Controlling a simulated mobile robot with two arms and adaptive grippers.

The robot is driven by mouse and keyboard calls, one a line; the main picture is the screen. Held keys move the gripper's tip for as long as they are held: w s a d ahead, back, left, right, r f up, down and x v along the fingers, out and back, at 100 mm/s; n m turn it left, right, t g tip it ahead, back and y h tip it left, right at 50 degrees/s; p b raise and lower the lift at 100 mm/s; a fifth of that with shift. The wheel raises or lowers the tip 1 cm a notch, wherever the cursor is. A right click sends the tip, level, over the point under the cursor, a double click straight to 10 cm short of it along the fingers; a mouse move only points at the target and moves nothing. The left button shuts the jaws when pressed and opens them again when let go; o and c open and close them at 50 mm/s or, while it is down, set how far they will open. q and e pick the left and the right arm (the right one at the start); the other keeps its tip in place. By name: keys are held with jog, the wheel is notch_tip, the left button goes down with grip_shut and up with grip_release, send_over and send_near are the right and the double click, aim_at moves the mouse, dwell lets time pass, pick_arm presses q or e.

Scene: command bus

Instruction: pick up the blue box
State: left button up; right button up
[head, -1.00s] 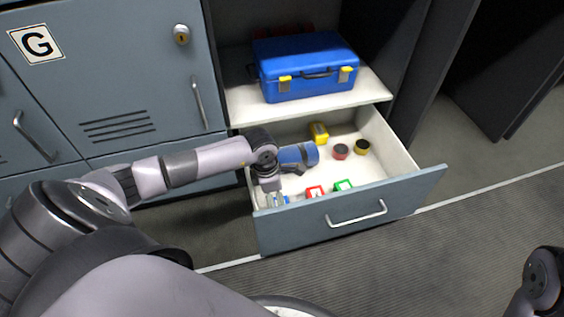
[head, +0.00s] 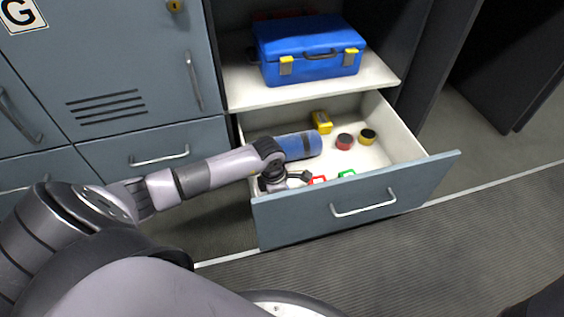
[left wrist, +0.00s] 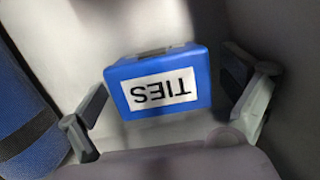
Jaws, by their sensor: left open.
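The small blue box (left wrist: 160,108) with a white label reading "TIES", upside down in the picture, is in the left wrist view. It lies in the open drawer. My left gripper (left wrist: 168,88) is open, with one finger on each side of the box and visible gaps between. In the head view my left gripper (head: 286,181) is low inside the drawer's near left corner, and it and the drawer front hide the small box. A larger blue case (head: 309,60) with yellow latches stands on the shelf above. My right gripper is not in view.
The drawer walls are close to my gripper.

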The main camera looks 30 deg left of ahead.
pick_arm(q)
jog(key=c, duration=1.3)
